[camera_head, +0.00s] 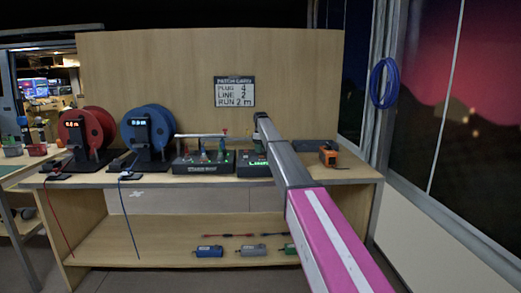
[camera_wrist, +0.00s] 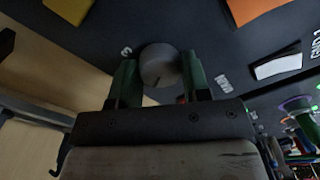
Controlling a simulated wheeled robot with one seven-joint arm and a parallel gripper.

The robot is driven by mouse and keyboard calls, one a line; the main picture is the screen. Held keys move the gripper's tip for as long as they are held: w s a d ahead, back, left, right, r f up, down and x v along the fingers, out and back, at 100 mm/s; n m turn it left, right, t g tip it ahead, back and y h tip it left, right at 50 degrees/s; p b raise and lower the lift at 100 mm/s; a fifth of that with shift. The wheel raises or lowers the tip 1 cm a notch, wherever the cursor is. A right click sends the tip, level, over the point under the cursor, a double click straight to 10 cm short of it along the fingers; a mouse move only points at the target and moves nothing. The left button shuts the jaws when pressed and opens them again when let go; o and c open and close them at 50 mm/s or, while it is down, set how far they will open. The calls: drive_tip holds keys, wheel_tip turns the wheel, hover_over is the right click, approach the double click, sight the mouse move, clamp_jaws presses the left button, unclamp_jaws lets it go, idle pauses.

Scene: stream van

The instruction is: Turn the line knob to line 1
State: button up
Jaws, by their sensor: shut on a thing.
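The line knob (camera_wrist: 160,62) is a round grey knob on a dark panel (camera_wrist: 175,22) in the wrist view. My gripper (camera_wrist: 161,76) has one green finger on each side of it and is shut on it. A small dark mark shows on the knob's near edge. A white character like a 3 is printed to its upper left; other markings around it are hidden or unclear. In the head view, a dark box with a green lit label (camera_head: 252,164) stands on the bench, partly behind my arm. The knob cannot be made out there.
A wall card (camera_head: 234,91) reads plug 4, line 2, run 2 m. A red reel (camera_head: 90,128) and a blue reel (camera_head: 150,128) stand left on the bench, beside another dark box (camera_head: 203,163). An orange device (camera_head: 328,155) sits right. Several small adapters lie on the lower shelf (camera_head: 150,254).

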drive_tip(key=n, duration=0.6)
idle(0.6)
drive_tip(key=o, duration=0.9)
drive_tip(key=shift+r, duration=0.15)
wheel_tip(320, 180, up, 11)
drive_tip(key=shift+f, duration=0.2)
drive_tip(key=shift+s, duration=0.1)
